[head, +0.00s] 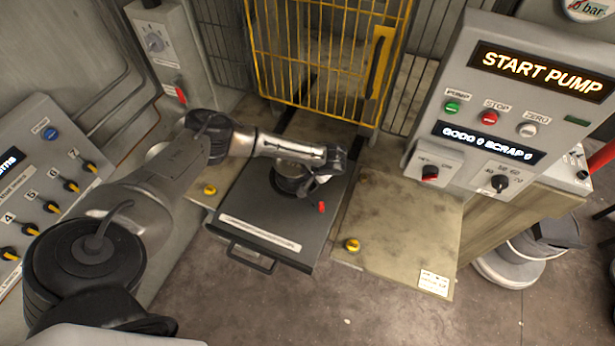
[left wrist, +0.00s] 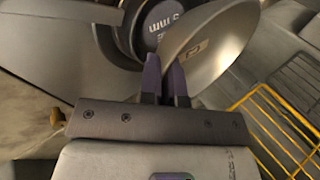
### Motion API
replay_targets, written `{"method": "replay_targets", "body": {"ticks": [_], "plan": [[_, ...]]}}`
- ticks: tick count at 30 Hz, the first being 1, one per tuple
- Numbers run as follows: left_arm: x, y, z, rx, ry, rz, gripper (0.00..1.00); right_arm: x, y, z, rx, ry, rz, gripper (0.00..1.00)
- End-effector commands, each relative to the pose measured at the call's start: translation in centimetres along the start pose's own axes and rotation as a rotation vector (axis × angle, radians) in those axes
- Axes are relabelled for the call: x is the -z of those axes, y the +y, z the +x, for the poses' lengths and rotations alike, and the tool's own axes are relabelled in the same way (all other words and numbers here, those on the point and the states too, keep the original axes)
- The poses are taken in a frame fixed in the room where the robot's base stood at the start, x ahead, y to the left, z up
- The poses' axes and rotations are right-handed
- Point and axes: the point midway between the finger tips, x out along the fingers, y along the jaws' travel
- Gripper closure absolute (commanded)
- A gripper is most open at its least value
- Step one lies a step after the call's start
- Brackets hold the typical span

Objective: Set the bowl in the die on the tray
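My left gripper (left wrist: 165,82) has its two purple fingers close together on the rim of the silver metal bowl (left wrist: 222,38). The bowl is tilted in the left wrist view and its inside shows. Right beside the bowl is the dark round die (left wrist: 156,22) with "5 mm" lettering, partly covered by the bowl. I cannot tell whether they touch. In the head view my left arm reaches over the dark tray (head: 228,212) and hides most of the die and bowl. My right gripper is out of view.
A yellow wire guard (head: 318,60) stands behind the tray. A small red knob (head: 321,207) is at the tray's right side. Worn tabletops with yellow buttons (head: 352,245) flank the tray. The control panel (head: 500,100) at right reads "START PUMP".

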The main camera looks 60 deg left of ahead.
Motion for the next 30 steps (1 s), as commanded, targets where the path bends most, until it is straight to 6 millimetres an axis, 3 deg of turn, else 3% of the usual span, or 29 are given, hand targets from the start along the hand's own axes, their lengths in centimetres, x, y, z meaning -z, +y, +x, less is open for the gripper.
{"method": "replay_targets", "body": {"ticks": [10,30], "plan": [[0.0,2.0,3.1,0.002,-0.001,-0.001,1.00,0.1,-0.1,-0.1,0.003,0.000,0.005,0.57],[-0.1,2.8,4.2,0.001,-0.002,0.002,1.00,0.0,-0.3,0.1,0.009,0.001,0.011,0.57]]}}
